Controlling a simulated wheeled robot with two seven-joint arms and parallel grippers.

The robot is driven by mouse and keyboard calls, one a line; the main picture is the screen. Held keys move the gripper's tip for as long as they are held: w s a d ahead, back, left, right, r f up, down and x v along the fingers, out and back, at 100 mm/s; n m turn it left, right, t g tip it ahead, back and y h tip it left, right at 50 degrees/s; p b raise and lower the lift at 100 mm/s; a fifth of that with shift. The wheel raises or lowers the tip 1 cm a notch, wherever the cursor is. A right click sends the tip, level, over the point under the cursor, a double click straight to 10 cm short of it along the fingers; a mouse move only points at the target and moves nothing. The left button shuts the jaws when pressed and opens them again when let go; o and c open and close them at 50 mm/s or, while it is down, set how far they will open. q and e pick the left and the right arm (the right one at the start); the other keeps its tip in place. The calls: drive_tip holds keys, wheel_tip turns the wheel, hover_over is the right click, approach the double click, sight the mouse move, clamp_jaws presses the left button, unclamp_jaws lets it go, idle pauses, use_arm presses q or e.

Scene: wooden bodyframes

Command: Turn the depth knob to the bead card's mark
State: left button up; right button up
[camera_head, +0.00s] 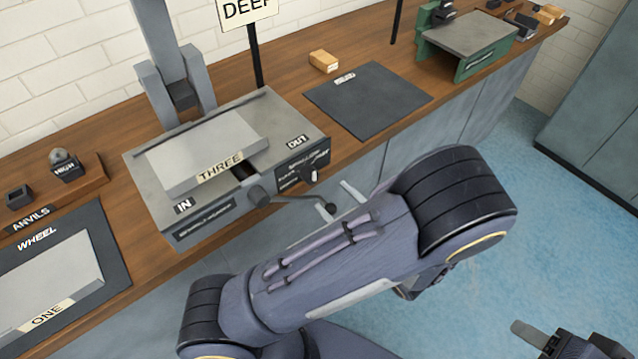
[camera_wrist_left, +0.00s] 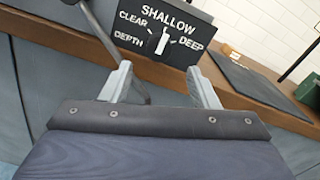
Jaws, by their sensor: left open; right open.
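The depth knob (camera_wrist_left: 162,42) is a small dark knob with a white pointer on a dark panel lettered SHALLOW, CLEAR, DEPTH and DEEP. Its pointer appears to aim up at SHALLOW. The knob also shows on the grey machine's front in the head view (camera_head: 314,175). A cream card (camera_head: 247,11) on a black post reads DEEP; its top is cut off. My left gripper (camera_wrist_left: 160,68) is open in front of the panel, its fingers either side of the knob and apart from it. It also shows in the head view (camera_head: 339,199). My right gripper (camera_head: 530,335) is open and empty at bottom right.
The grey machine (camera_head: 145,187) carries a plate labelled THREE, and a crank handle (camera_head: 300,198) sticks out beside my left gripper. A dark mat (camera_head: 368,100) and a green-sided stand (camera_head: 470,45) are further right. A plate labelled ONE (camera_head: 50,285) lies at left.

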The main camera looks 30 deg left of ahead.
sight(314, 179)
use_arm(q)
drive_tip(key=x, duration=0.6)
drive_tip(key=shift+w+a, duration=0.1)
drive_tip(key=shift+a, duration=0.3)
drive_tip(key=c, duration=1)
